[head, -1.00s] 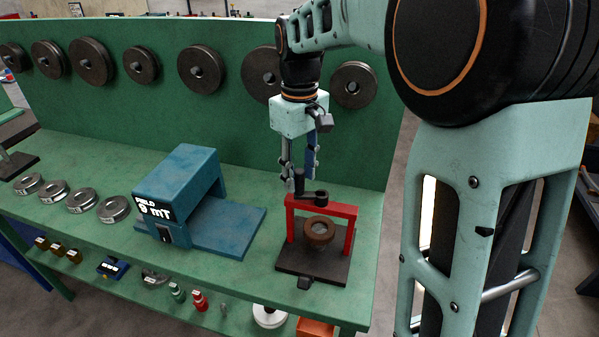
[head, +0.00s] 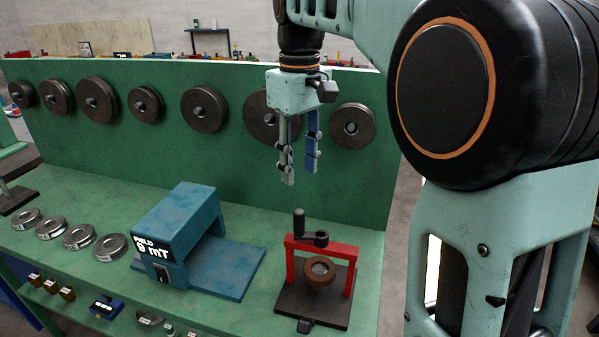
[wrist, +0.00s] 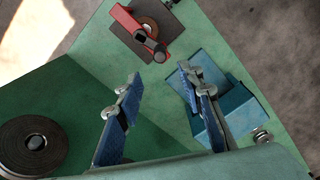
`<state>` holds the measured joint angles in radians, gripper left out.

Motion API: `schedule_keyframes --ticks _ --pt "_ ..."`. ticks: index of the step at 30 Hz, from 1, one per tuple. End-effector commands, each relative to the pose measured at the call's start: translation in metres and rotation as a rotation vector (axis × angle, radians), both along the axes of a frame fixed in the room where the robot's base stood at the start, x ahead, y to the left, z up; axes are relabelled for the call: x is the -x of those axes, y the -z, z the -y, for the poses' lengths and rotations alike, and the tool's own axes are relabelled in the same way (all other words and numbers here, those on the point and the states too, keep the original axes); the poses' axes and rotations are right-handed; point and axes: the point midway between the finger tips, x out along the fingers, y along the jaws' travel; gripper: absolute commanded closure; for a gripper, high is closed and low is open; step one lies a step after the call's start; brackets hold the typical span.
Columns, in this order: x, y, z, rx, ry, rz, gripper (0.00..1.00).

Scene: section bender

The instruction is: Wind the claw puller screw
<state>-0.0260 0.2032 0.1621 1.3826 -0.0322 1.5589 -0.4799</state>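The claw puller (head: 345,252) is a red frame on a dark base plate at the right end of the green bench. A black crank handle (head: 299,222) stands upright on top of its screw, and a brown ring (head: 320,271) sits under the frame. In the wrist view the puller's red frame (wrist: 126,21) and black crank (wrist: 141,38) show at the top. My gripper (head: 299,176) hangs above the puller, clear of the crank. Its fingers are apart with nothing between them, and the wrist view shows the same wide gap (wrist: 160,85).
A blue box-shaped device (head: 180,225) labelled "9 mT" stands left of the puller on a blue plate. Several metal rings (head: 79,237) lie farther left. Dark discs (head: 204,109) hang on the green back panel (head: 240,165) behind my gripper.

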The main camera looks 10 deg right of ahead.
Motion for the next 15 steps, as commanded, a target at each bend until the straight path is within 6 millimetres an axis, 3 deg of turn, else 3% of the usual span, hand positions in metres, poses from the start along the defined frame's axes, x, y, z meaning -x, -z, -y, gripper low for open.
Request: schedule_keyframes --ticks 15 --pt "-0.0002 0.0013 -0.0001 0.000 0.022 0.000 0.65"
